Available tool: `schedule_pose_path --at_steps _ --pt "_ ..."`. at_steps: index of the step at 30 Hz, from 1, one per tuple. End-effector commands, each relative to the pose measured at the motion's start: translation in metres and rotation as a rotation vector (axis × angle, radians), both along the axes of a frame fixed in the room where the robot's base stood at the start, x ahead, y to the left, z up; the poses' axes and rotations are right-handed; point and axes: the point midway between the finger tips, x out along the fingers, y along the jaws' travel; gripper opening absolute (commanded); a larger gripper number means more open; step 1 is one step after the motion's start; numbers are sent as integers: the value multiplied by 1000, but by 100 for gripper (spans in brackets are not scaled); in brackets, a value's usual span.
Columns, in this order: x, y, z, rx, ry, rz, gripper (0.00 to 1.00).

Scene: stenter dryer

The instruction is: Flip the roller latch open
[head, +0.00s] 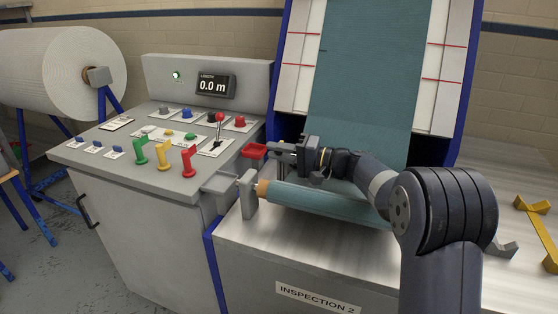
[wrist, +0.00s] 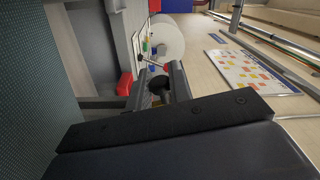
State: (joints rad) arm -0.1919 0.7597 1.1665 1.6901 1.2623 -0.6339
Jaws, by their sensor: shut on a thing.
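My gripper (head: 275,148) is above the left end of the teal cloth roller (head: 325,203), its fingers pointing left. A red latch piece (head: 254,151) is at the fingertips, above the grey roller bracket (head: 248,195). In the wrist view the red piece (wrist: 125,84) is just left of the fingers. My gripper (wrist: 159,88) is shut on a dark round knob (wrist: 158,84) between its fingers. The knob seems to belong to the latch, but its join to the red piece is not clear. The gripper hides part of the latch in the head view.
The control panel (head: 165,135) with coloured levers and a display stands to the left. The inspection board (head: 365,75) with teal cloth rises behind. The metal table (head: 300,240) is bare in front of the roller. A yellow tool (head: 540,225) lies at far right.

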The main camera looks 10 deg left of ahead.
Motion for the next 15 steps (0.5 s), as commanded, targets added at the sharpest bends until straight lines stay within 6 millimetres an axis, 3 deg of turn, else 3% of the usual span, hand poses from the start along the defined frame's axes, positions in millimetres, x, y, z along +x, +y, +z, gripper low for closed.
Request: schedule_pose_path --at_steps 13,14,15 --pt "-1 0 -2 -4 -17 -1 0" --pt "-1 0 -2 -4 -16 -1 22" --pt "-1 0 -2 -4 -16 -1 25"
